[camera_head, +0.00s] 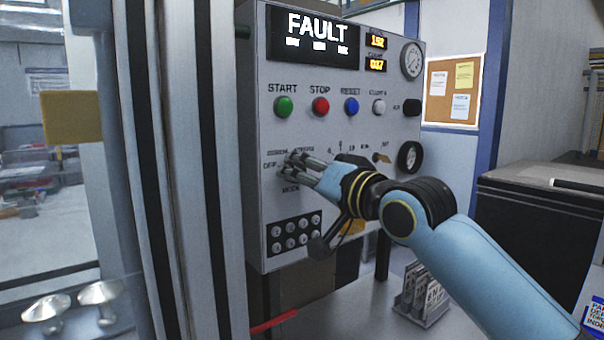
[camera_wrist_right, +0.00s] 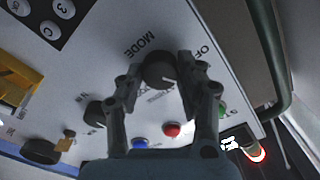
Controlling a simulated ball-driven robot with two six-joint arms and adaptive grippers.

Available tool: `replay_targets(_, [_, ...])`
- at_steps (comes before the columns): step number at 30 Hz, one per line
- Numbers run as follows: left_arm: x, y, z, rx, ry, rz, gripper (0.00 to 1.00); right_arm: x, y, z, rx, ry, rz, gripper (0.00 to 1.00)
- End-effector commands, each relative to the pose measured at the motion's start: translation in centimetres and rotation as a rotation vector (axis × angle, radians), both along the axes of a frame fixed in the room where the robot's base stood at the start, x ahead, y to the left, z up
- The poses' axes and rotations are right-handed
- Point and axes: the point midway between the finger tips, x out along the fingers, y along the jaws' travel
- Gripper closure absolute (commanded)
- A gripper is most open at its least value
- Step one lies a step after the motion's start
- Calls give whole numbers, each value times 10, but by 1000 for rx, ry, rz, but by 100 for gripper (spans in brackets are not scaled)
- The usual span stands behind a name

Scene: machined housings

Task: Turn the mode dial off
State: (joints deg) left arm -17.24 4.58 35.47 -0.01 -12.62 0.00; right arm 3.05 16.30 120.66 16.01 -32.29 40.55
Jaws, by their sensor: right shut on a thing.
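The mode dial (camera_wrist_right: 160,70) is a round black knob above the printed word MODE on the grey control panel (camera_head: 345,105). In the right wrist view it sits between the two fingers of my right gripper (camera_wrist_right: 160,80), which is shut on it. In the head view my right gripper (camera_head: 298,168) reaches the panel from the right and hides most of the dial. Labels around the dial include OFF at its left; the pointer's exact setting is hard to tell. My left gripper is not in view.
Green (camera_head: 284,107), red (camera_head: 320,106), blue (camera_head: 351,106) and white (camera_head: 379,106) buttons sit above the dial. A display (camera_head: 316,37) reads FAULT. A keypad (camera_head: 293,234) lies below. A grey frame post (camera_head: 185,150) stands left of the panel.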

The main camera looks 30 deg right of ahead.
Motion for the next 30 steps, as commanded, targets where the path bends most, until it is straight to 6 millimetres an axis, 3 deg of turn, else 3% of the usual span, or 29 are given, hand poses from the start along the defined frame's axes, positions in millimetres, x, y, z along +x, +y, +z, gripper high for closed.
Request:
replay_targets(18, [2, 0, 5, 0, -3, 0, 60, 0, 0, 0, -489, -70, 0, 96])
replay_targets(30, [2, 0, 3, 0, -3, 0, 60, 0, 0, 0, -650, -92, -1, 96])
